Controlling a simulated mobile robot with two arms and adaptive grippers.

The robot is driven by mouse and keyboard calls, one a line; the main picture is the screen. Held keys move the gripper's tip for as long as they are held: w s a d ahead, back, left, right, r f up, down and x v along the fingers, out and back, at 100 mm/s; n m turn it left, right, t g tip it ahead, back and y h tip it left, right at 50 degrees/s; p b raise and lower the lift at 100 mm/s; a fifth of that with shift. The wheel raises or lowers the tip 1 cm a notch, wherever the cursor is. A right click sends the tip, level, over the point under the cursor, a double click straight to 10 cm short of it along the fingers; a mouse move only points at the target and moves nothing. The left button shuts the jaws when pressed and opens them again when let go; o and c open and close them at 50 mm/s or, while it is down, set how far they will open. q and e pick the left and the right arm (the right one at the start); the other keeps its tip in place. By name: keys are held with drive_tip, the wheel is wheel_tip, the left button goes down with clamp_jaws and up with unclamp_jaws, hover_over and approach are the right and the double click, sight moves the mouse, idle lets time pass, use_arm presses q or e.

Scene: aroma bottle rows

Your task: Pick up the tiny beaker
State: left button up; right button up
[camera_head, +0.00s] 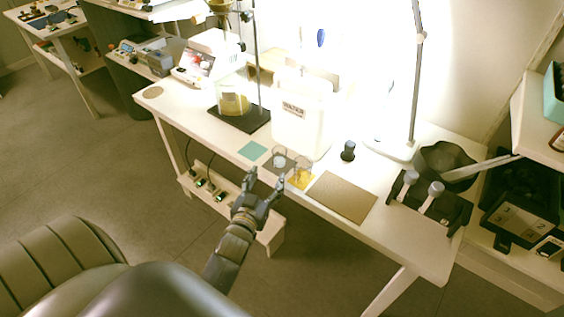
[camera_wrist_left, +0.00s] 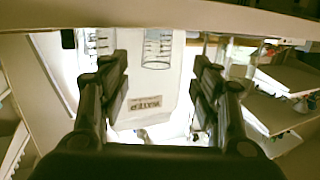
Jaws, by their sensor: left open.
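Two small clear glass beakers stand near the front edge of the white table in the head view. One beaker (camera_head: 280,158) is on a grey patch, and the other beaker (camera_head: 302,168) is on a yellow patch to its right. I cannot tell by size which is the tiny one. My left gripper (camera_head: 266,181) is open and empty, just in front of the table edge, apart from both beakers. In the left wrist view, which appears upside down, a graduated beaker (camera_wrist_left: 158,48) shows between the open fingers (camera_wrist_left: 160,88), beyond them. Another graduated beaker (camera_wrist_left: 98,41) shows left of it.
A white water container (camera_head: 300,125) stands behind the beakers. A green square (camera_head: 252,150) lies left, a brown mat (camera_head: 342,196) right. A small dark-topped item (camera_head: 348,151), a black rack (camera_head: 428,204) and a dark bowl (camera_head: 440,158) are further right. The table edge (camera_wrist_left: 160,18) crosses the wrist view.

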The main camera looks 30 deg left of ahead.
sight(277, 157)
use_arm(q)
drive_tip(key=shift+t, duration=0.5)
drive_tip(key=x, duration=0.7)
drive_tip(key=r+x, duration=0.1)
drive_tip(key=x, duration=0.3)
drive_tip(key=shift+w, duration=0.15)
drive_tip(key=c, duration=1.2)
